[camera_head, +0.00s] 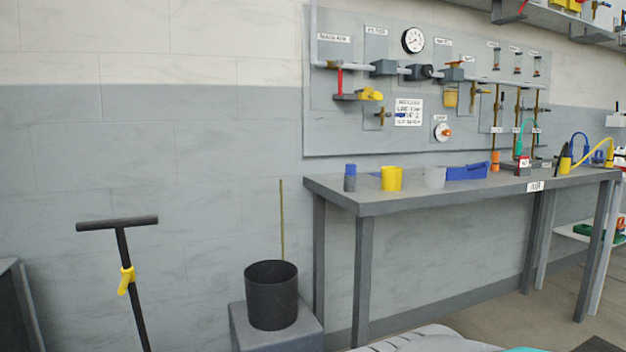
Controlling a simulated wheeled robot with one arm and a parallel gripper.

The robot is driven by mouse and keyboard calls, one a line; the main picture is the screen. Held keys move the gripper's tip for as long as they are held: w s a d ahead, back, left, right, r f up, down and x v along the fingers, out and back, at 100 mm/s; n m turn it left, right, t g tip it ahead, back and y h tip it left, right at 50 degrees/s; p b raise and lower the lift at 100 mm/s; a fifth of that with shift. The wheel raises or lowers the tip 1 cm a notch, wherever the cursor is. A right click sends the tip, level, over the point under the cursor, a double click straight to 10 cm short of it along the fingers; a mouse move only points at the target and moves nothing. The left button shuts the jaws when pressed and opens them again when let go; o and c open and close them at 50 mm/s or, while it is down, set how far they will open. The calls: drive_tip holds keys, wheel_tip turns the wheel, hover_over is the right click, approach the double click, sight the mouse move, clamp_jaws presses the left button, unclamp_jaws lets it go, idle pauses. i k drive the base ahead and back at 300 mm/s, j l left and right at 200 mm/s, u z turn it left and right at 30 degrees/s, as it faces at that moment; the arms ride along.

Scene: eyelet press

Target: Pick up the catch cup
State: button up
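Two cups stand upright near the left end of the grey workbench (365,205). One is a yellow cup (392,180) and the other, to its right, is a pale translucent cup (435,178). Neither has a label I can read, so I cannot tell which is the catch cup. My gripper is not in view, and nothing is seen touching either cup.
A blue-and-grey bottle (350,179) stands left of the yellow cup. A blue tray (467,172) lies right of the pale cup. A pipe panel (400,60) rises behind. A black bucket (271,296) on a grey block (240,335) stands left of the bench.

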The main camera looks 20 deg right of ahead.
sight(391, 177)
drive_tip(key=i+l, duration=0.15)
drive_tip(key=l, duration=0.25)
drive_tip(key=i+l, duration=0.1)
drive_tip(key=l, duration=0.25)
drive_tip(key=i+l, duration=0.15)
drive_tip(key=l, duration=0.25)
drive_tip(key=z, duration=0.05)
